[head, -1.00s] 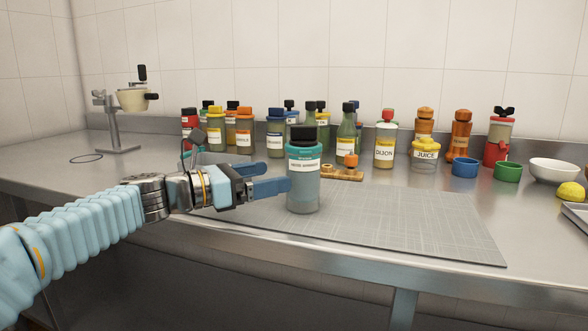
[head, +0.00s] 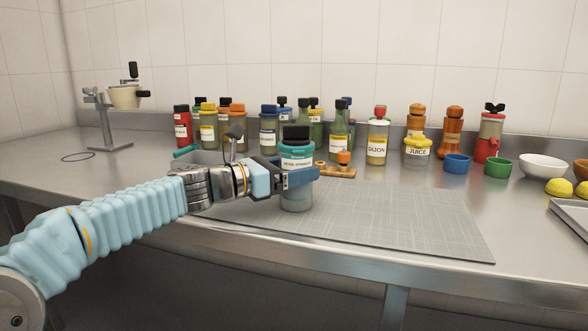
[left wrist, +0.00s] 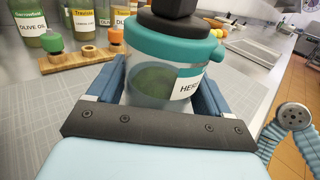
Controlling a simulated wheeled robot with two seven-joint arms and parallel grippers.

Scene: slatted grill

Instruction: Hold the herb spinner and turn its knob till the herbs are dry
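The herb spinner (head: 296,196) stands upright on the grey cutting mat, a clear jar with a teal lid, white label and black knob (head: 296,132). In the left wrist view the jar (left wrist: 155,85) shows green herbs inside, and its knob is cut off by the top edge. My left gripper (head: 306,177) is around the jar below the lid. Its blue fingers (left wrist: 163,88) stand on either side of the jar and look open, with slight gaps; contact is hard to judge. My right gripper is in neither view.
The grey mat (head: 420,225) is clear to the right. Several bottles and a wooden rack (head: 336,171) stand behind the spinner. Blue (head: 456,164) and green cups and a white bowl (head: 542,166) are at the right. A stand (head: 103,120) is at back left.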

